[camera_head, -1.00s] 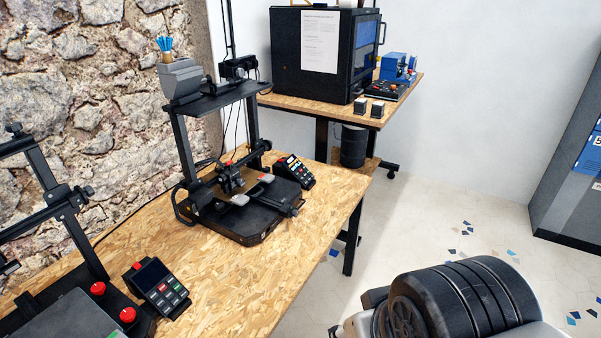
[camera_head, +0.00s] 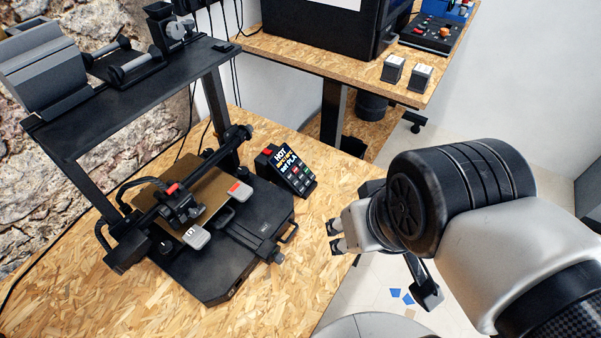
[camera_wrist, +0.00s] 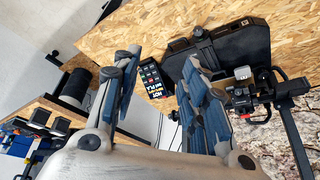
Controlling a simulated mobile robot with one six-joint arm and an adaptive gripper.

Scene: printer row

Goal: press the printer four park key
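A black control pad (camera_head: 290,172) with a lit screen and several small keys stands on the wooden bench, at the right rear corner of an open-frame printer (camera_head: 215,225). Its screen reads "HOT" and "PLA"; the key labels are too small to read, so I cannot tell which is the park key. No printer number is readable. The pad also shows in the wrist view (camera_wrist: 153,78), beyond and between my fingers. My gripper (camera_head: 382,264) is open and empty, right of the pad and near the bench edge, apart from the pad. It also shows in the wrist view (camera_wrist: 158,62).
The printer's frame and top shelf (camera_head: 130,85) rise left of the pad. A second bench (camera_head: 300,52) behind carries a black enclosure (camera_head: 320,28), two small dark blocks and a control box (camera_head: 432,35). The front bench surface (camera_head: 310,235) right of the printer is clear.

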